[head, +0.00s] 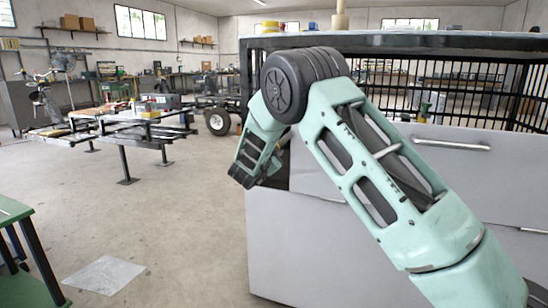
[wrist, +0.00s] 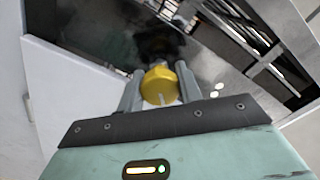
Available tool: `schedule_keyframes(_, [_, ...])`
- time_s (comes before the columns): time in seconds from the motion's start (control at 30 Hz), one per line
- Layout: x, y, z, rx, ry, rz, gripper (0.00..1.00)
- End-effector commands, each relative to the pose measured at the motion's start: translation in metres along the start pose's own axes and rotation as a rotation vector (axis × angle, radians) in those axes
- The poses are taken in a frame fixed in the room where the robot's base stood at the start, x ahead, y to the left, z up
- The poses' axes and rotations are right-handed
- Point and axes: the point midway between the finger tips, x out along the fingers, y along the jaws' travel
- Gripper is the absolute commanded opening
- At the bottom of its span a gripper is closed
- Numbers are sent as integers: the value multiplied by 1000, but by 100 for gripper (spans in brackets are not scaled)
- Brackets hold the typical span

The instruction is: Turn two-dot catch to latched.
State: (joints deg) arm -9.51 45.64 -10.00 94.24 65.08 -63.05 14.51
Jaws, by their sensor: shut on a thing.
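A round yellow knob (wrist: 159,86) with a pale line on its face sits between the two grey fingers of my gripper (wrist: 160,76) in the wrist view. The fingers are shut on its sides. The pale line points toward the bottom of the wrist picture. I see no dots on the knob, so I cannot tell from markings that it is the two-dot catch. In the head view my arm covers the knob and the fingertips.
A grey cabinet (head: 300,250) with a dark top frame (head: 400,42) and black bars stands at the right. A panel with a bar handle (head: 450,143) is on its front. A paper sheet (head: 104,275) lies on the open floor at left, near a green table (head: 12,212).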

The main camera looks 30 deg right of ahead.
Motion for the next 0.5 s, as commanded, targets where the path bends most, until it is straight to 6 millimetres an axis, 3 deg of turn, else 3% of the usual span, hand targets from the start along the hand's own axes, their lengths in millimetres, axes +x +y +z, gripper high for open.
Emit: schedule_keyframes(0.5, [-1,5,5,478,-3,2,0])
